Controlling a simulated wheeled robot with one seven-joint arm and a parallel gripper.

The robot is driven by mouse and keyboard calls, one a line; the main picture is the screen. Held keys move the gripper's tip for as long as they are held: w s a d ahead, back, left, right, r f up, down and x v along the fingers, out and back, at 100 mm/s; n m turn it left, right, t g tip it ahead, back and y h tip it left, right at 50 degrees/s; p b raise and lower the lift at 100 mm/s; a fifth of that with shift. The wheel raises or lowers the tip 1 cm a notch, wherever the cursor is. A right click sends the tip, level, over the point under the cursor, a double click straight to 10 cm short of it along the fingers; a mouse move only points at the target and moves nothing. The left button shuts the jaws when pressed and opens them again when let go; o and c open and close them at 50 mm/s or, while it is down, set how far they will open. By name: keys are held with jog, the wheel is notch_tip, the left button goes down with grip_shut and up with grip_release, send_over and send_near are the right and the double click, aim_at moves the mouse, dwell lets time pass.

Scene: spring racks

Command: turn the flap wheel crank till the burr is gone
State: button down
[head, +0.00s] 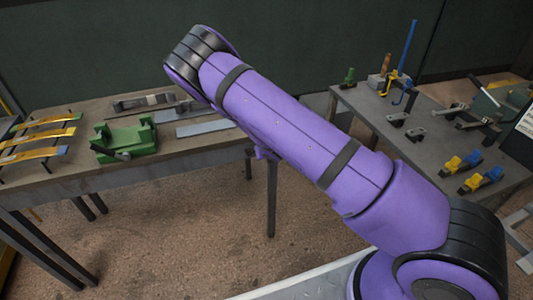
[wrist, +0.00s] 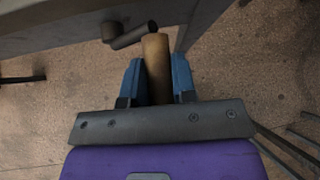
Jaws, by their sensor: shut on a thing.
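In the wrist view, my gripper (wrist: 158,82) has two blue fingers shut on a tan cylindrical handle (wrist: 156,58), which stands up between them and looks like the crank's grip. A dark rod with a round end (wrist: 132,36) lies just left of the handle's top, beside a grey edge. I cannot tell how it joins the handle. The flap wheel and the burr cannot be made out in either view. In the head view my purple arm crosses the middle and hides my gripper and part of the left bench.
The left bench (head: 60,176) holds a green vise-like fixture (head: 127,139), flat grey bars (head: 205,128) and several yellow leaf springs (head: 40,133). The right bench (head: 372,110) carries small metal fixtures and yellow and blue clamps (head: 462,163). Open floor (head: 200,220) lies between them.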

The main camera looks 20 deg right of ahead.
jog(key=shift+s+a+r+h, duration=0.1)
jog(key=shift+h, duration=0.2)
dwell(0.4)
jog(key=c, duration=0.9)
grip_release()
jog(key=v, duration=1)
jog(key=shift+s+r, duration=0.25)
jog(key=shift+r, duration=0.05)
